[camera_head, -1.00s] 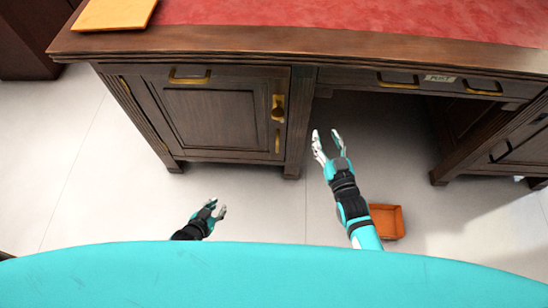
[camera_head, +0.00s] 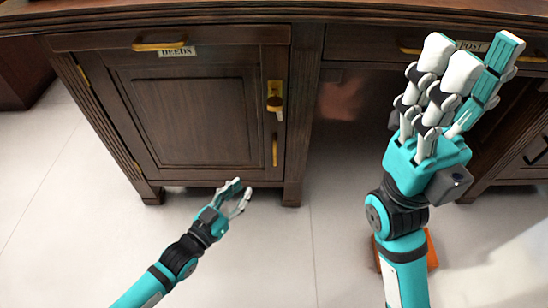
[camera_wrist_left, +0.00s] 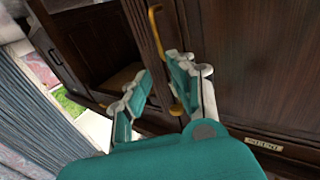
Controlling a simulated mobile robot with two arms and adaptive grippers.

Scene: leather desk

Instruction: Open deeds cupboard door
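The deeds cupboard door (camera_head: 190,115) is dark panelled wood and closed, under a label reading DEEDS (camera_head: 177,51). On its right side are a brass lock plate (camera_head: 274,97) and a slim upright brass handle (camera_head: 275,150). My left gripper (camera_head: 237,196) is open and empty, below and left of that handle. In the left wrist view, my left gripper (camera_wrist_left: 157,88) has its fingers apart, with a brass handle (camera_wrist_left: 156,30) beyond them; contact is not clear. My right gripper (camera_head: 468,65) is raised close to the camera, fingers spread and empty, in front of the post drawer.
A brass pull (camera_head: 158,45) sits above the door. The post drawer (camera_head: 370,42) spans the dark knee space at right. An orange tray (camera_head: 431,250) lies on the floor, partly hidden behind my right arm. The pale floor (camera_head: 80,210) before the cupboard is clear.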

